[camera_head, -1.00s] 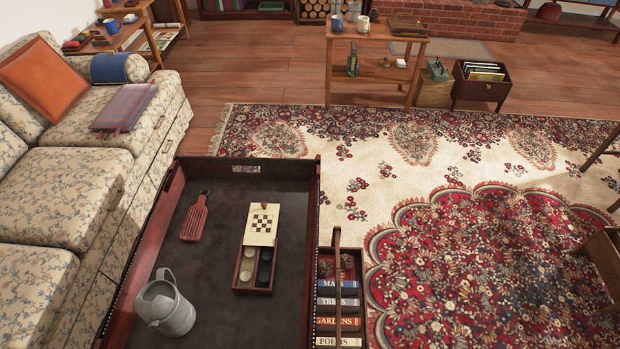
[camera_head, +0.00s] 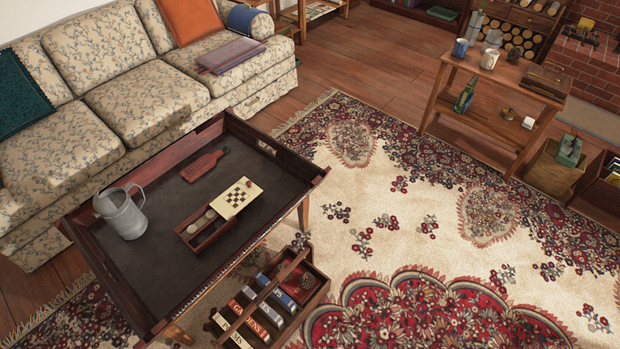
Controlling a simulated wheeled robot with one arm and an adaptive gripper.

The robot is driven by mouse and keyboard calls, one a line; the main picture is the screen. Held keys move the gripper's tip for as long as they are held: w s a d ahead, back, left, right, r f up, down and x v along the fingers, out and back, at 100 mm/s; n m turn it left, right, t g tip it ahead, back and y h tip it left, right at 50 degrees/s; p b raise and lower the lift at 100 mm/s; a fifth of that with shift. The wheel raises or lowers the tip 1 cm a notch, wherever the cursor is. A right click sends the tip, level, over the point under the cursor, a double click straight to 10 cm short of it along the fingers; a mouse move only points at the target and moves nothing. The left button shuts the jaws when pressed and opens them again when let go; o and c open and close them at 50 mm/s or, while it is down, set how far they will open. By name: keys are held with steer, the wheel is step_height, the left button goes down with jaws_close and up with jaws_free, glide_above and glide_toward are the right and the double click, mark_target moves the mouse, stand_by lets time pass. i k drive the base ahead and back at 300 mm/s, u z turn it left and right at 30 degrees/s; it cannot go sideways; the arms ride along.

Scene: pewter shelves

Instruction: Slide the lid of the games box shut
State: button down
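The games box (camera_head: 205,231) is a small reddish wooden box on the dark tray-topped table (camera_head: 165,278). Its pale lid (camera_head: 236,197) carries a checkerboard pattern and sits slid partway off, toward the upper right. The near part of the box is uncovered and shows light and dark round pieces in two rows. My gripper is not in view.
On the same table are a grey metal jug (camera_head: 121,213) and a red paddle-shaped board (camera_head: 204,164). The table has raised walls. A wooden carrier of books (camera_head: 262,306) stands by its near right side. A floral sofa (camera_head: 139,98) lines the far left side. The patterned rug (camera_head: 400,215) is mostly open floor to the right.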

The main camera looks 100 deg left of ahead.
mark_target(230, 203)
steer(key=i, duration=0.3)
steer(key=u, duration=1.55)
steer(key=i, duration=1.1)
steer(key=u, duration=3.55)
steer(key=i, duration=1)
steer(key=u, duration=0.05)
